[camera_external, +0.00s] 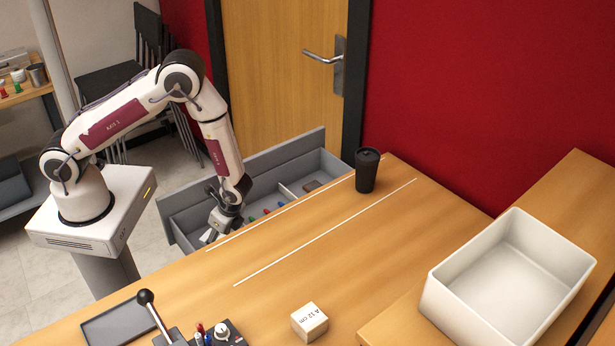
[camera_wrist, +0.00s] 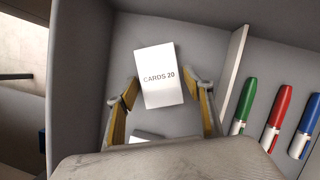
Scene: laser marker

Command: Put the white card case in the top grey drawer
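A white card case (camera_wrist: 159,75) marked "CARDS 20" lies in the left compartment of the open grey drawer (camera_wrist: 210,45), label up in the wrist view. My gripper (camera_wrist: 163,90) is open, with one finger to each side of the case; a gap shows on the right. Another white item (camera_wrist: 147,137) lies nearer the wrist, mostly hidden by my gripper's body. In the external view, the pulled-out grey drawer (camera_external: 290,150) sits beside the desk. My gripper (camera_external: 218,228) reaches down into its left end, where a bit of white shows.
A white divider (camera_wrist: 232,80) separates the case from green, red and blue markers (camera_wrist: 272,120). The desk holds a black cup (camera_external: 367,170), a small labelled box (camera_external: 309,322), a control box with a lever and a large white bin (camera_external: 440,300). The desk's middle is clear.

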